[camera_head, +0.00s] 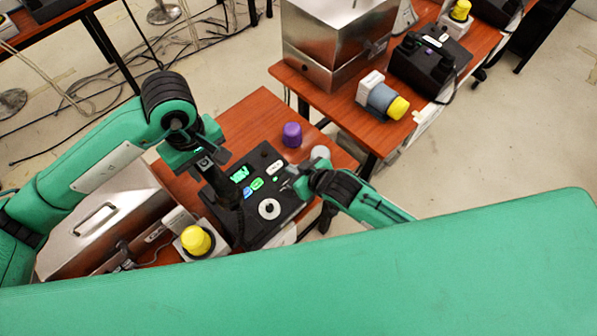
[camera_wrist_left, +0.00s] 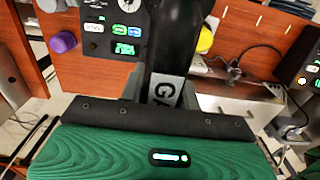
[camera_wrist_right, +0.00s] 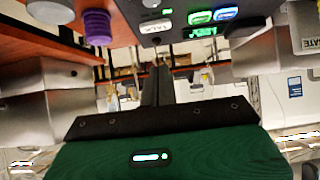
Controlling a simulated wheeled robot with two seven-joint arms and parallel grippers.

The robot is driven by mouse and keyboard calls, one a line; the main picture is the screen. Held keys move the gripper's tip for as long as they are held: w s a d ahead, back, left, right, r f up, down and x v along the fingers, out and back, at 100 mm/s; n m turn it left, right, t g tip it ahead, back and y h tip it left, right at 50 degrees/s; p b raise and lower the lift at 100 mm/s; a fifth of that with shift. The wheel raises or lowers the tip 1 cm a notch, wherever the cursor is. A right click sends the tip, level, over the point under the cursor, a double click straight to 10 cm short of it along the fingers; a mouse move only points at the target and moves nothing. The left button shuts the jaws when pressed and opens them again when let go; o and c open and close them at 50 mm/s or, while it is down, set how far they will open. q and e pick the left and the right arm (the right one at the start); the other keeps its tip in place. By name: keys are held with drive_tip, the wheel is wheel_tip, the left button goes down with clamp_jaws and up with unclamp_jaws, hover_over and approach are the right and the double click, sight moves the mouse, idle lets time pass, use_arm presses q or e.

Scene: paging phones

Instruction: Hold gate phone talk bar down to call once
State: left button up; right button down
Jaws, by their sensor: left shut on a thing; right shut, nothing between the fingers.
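The gate phone (camera_head: 290,213) is a black desk unit with a green display (camera_head: 240,173), lit green and blue buttons and a white dial. A pale bar marked TALK (camera_wrist_right: 155,27) shows in the right wrist view; it also shows in the left wrist view (camera_wrist_left: 94,27). My left gripper (camera_head: 212,172) is shut on a black handset (camera_head: 229,207), whose label begins "GA" in the left wrist view. My right gripper (camera_head: 289,182) is shut and empty, over the phone's right side close to the talk bar. Contact with the bar cannot be told.
A purple cylinder (camera_head: 291,134) and a pale knob (camera_head: 320,152) stand behind and right of the phone. A yellow-topped device (camera_head: 196,240) and a metal box (camera_head: 105,222) are at left. A second table holds another metal box (camera_head: 335,38) and another black phone (camera_head: 430,62).

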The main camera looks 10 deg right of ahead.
drive_tip(key=shift+v, duration=1.05)
drive_tip(key=shift+r, duration=0.1)
